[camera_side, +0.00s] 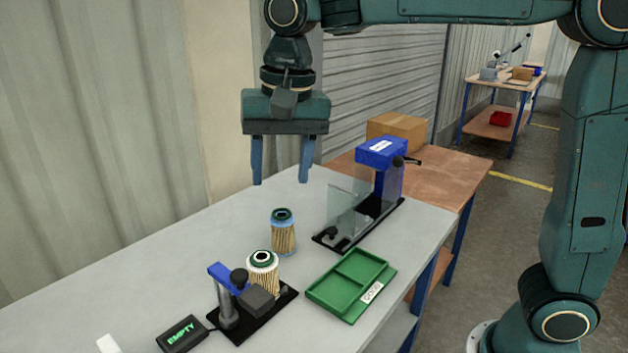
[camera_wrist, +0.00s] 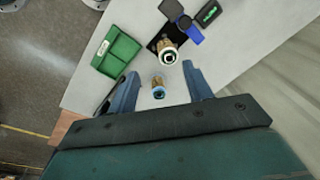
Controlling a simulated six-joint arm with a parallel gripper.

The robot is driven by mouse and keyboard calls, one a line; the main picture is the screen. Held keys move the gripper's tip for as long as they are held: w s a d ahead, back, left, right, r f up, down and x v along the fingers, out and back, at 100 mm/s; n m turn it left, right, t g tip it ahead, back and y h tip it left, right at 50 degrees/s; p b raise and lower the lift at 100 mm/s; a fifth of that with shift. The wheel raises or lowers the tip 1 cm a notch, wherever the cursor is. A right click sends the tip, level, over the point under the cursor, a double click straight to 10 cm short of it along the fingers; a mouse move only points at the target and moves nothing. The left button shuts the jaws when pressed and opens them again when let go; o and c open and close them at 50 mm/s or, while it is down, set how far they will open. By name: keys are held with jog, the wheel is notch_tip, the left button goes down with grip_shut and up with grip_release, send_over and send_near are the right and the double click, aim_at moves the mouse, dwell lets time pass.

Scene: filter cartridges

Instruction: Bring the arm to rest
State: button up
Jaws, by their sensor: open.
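My gripper (camera_side: 281,180) is open and empty, held above the grey table. In the wrist view its two fingers (camera_wrist: 160,92) are spread wide. A filter cartridge with a blue and dark top (camera_side: 283,232) stands upright on the table below the gripper; in the wrist view this cartridge (camera_wrist: 158,88) shows between the fingers, lower down. A second cartridge with a white top (camera_side: 263,273) stands at the black fixture with the blue arm (camera_side: 230,278); it also shows in the wrist view (camera_wrist: 167,56).
A green two-part tray (camera_side: 340,290), labelled GOOD, looks empty. A fixture with a blue head and clear panels (camera_side: 380,154) stands behind it. A small display (camera_side: 181,334) reads EMPTY. A cardboard box (camera_side: 397,131) sits at the back. The left of the table (camera_side: 150,270) is mostly clear.

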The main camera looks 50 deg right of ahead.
jog(key=s+d+f+n+t, duration=0.2)
jog(key=s+d+f+n, duration=0.1)
jog(key=s+d, duration=0.4)
jog(key=s+d+f+n+t, duration=0.2)
jog(key=s+d, duration=0.5)
jog(key=s, duration=0.5)
jog(key=shift+s+f+n, duration=0.4)
jog(key=shift+f+n, duration=0.15)
jog(key=shift+n, duration=0.45)
jog(key=shift+d, duration=0.1)
